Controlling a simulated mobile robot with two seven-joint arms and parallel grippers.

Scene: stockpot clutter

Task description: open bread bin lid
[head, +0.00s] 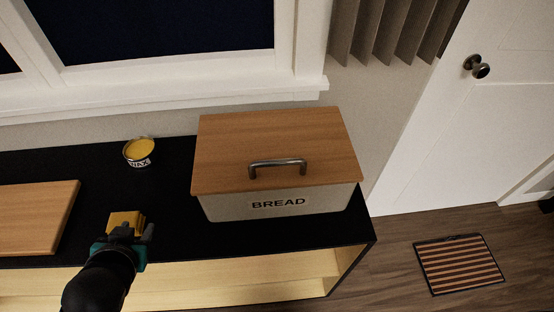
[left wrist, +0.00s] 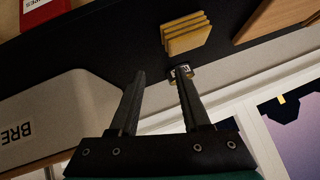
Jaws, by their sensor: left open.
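The bread bin (head: 282,203) is a pale box marked BREAD on the right part of the black counter. Its wooden lid (head: 250,135) lies flat and closed on top, with a grey metal bar handle (head: 277,167) near the front edge. In the left wrist view the pale bin body (left wrist: 65,108) is at the left, its lettering upside down. My left gripper (head: 130,229) is open and empty, left of the bin and apart from it. Its two spread fingers (left wrist: 160,75) show in the left wrist view. My right gripper is in neither view.
Stacked yellow slabs (left wrist: 187,36) lie near my left gripper; they also show in the head view (head: 125,218). A yellow-topped tin (head: 139,153) stands behind. A wooden board (head: 35,215) lies left. A red box (left wrist: 45,12) shows in the left wrist view. A window sill (head: 200,98) runs behind.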

